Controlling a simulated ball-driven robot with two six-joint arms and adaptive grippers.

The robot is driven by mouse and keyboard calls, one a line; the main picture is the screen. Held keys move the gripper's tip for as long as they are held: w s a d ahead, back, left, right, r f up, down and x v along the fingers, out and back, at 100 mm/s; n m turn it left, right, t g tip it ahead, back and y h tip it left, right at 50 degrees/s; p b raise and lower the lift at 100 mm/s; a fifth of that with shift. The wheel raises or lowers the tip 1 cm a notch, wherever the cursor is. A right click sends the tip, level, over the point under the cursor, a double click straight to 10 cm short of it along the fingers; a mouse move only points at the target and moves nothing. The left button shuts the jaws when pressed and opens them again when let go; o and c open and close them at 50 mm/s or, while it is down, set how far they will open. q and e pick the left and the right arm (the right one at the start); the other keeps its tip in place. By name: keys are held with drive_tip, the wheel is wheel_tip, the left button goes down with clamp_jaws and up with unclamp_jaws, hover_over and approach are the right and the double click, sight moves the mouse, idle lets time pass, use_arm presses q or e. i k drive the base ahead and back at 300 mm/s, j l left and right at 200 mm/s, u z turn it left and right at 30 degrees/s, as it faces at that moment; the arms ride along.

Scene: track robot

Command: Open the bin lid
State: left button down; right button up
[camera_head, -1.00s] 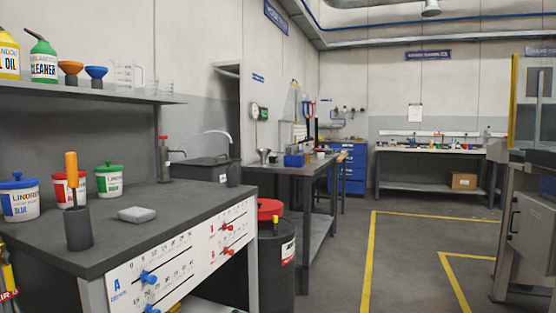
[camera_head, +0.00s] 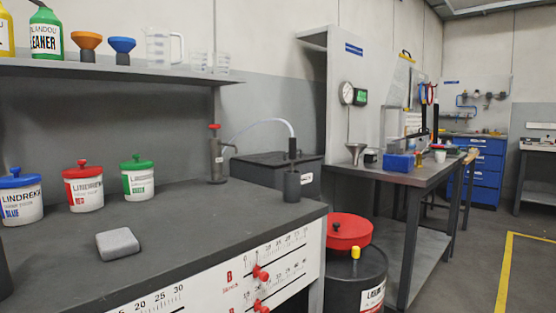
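A dark bin (camera_head: 357,278) stands on the floor at the right end of the near workbench. Its red lid (camera_head: 349,231) looks raised or tilted toward the back, and a yellow knob (camera_head: 355,253) shows at the front of the bin top. I cannot tell whether the lid is fully open. The lower part of the bin is cut off by the frame's bottom edge. Neither of my grippers is in view.
The near workbench (camera_head: 190,230) fills the left and front, with a grey block (camera_head: 117,243) and lidded tubs (camera_head: 84,188) on it. A second table (camera_head: 430,175) stands behind the bin. Free floor (camera_head: 470,270) lies to the right, with a yellow line.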

sight(275, 159)
drive_tip(key=i+l+u, duration=0.1)
drive_tip(key=u, duration=0.55)
drive_tip(key=i+l+u, duration=0.1)
drive_tip(key=l+u, duration=0.7)
drive_tip(key=i+l+u, duration=0.1)
drive_tip(key=l+u, duration=0.3)
